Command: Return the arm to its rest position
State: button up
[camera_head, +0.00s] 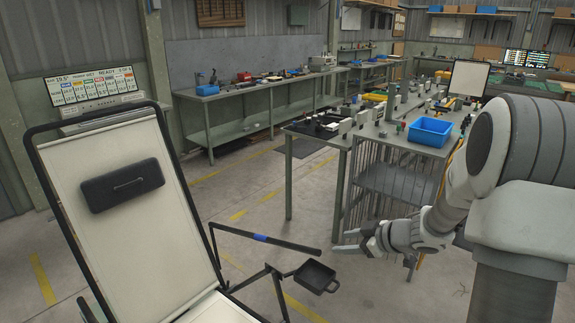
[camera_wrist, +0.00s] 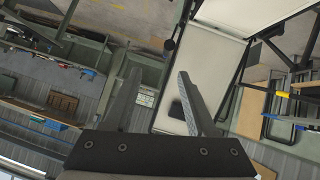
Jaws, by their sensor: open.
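My gripper (camera_head: 352,242) is at the end of my arm, which reaches in from the right in the head view. It points left and is empty. In the wrist view the two fingers of my gripper (camera_wrist: 155,95) stand apart with nothing between them. The folding lounger (camera_head: 125,225) stands at the left, its cream backrest raised in a black frame and a dark headrest pad (camera_head: 122,185) on it. Its black armrest bar with a blue band ends just left of my gripper. The lounger's cream panel also shows in the wrist view (camera_wrist: 210,65).
A workbench (camera_head: 345,145) with a blue bin (camera_head: 430,131) and small parts stands behind my gripper. A small black tray (camera_head: 315,277) is below and left of my gripper. A long bench (camera_head: 250,88) lines the back wall. Open floor (camera_head: 250,190) lies between lounger and benches.

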jog(key=s+d+r+m+t+h, duration=0.1)
jog(key=s+d+r+m+h, duration=0.15)
jog(key=r+h, duration=0.4)
jog(key=s+d+r+m+t+h, duration=0.1)
jog(key=s+d+r+m+h, duration=0.2)
jog(key=r, duration=0.7)
jog(key=s+a+m+g+y, duration=0.1)
jog(key=s+a, duration=0.3)
jog(key=s, duration=0.4)
jog(key=s+a+f+m+g+y, duration=0.1)
jog(key=s+a, duration=0.3)
jog(key=s, duration=0.4)
jog(key=s+a+m+g+y, duration=0.1)
jog(key=s+a+m+g, duration=0.2)
jog(key=s, duration=0.4)
jog(key=shift+s+a+f, duration=0.15)
jog(key=shift+s+a, duration=0.25)
jog(key=shift+a, duration=0.25)
jog(key=shift+a, duration=0.15)
